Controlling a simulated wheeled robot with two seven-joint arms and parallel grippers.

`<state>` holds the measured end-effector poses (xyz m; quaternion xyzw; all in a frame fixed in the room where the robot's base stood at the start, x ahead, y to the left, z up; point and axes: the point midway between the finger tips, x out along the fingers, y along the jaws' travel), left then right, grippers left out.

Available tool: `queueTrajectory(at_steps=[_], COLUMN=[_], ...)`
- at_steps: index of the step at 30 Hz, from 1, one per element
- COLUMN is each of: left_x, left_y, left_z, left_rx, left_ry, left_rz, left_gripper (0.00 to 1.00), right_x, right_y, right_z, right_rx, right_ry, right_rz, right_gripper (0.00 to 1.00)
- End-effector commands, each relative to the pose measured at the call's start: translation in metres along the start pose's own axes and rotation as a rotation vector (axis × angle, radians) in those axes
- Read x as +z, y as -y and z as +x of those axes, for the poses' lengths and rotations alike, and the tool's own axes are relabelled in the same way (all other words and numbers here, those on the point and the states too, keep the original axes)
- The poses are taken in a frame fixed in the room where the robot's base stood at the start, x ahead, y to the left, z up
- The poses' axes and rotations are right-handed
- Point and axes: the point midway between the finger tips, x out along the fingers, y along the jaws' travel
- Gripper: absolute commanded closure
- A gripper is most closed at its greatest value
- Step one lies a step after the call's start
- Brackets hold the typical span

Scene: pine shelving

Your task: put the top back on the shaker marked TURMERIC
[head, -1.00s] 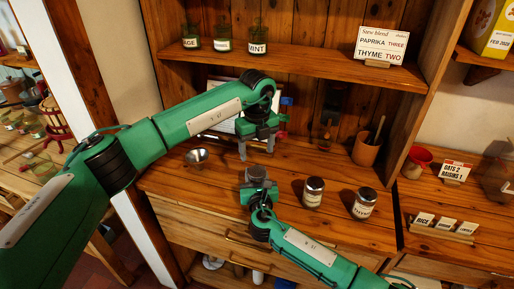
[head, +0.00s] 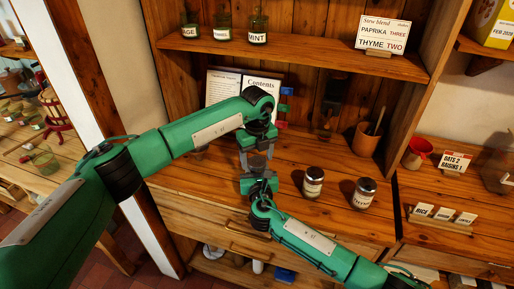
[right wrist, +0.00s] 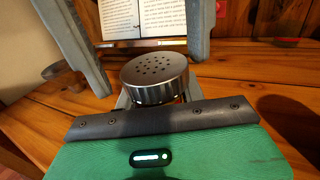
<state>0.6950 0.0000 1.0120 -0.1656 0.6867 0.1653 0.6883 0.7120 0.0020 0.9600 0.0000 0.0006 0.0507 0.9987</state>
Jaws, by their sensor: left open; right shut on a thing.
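In the right wrist view a round silver top with small holes (right wrist: 155,72) sits over what my right gripper (right wrist: 155,101) holds. The body under it is almost wholly hidden, with a sliver of orange below the rim, and no TURMERIC label is readable. In the head view my right gripper (head: 258,182) is shut on this shaker, above the counter. My left gripper (head: 257,160) is open directly above it, fingers pointing down. In the right wrist view the left gripper's grey fingers (right wrist: 138,40) stand on both sides of the top, apart from it.
Two silver-topped shakers (head: 313,183) (head: 363,194) stand on the counter (head: 325,222) to the right. An open book (head: 228,86) leans behind my left arm. A clay pot (head: 366,139) stands at the back right.

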Motion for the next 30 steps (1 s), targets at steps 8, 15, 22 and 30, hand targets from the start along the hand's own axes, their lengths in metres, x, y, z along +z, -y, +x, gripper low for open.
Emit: queueTrajectory(at_steps=[8, 15, 22, 30], left_x=[-0.0001, -0.0001, -0.0001, 0.0003], left_y=[0.0002, 0.0002, 0.0003, 0.0004], left_z=[0.0070, 0.0067, 0.0065, 0.0058], left_rx=[-0.001, 0.000, -0.001, 0.000], left_ry=[0.000, 0.000, 0.000, 0.002], left_rz=[0.001, 0.001, 0.001, 0.212], left_gripper=[0.32, 0.55, 0.78, 0.79], right_x=[0.0005, 0.0005, 0.0005, 0.0005], right_y=[0.0000, -0.0001, -0.0003, -0.0005], right_z=[0.0001, 0.0001, 0.0000, -0.0001], right_rx=[0.000, 0.000, 0.001, 0.001], right_ry=[0.001, 0.001, 0.001, 0.001], right_rz=[0.000, 0.000, 0.000, 0.000], right_gripper=[1.00, 1.00, 1.00, 1.00])
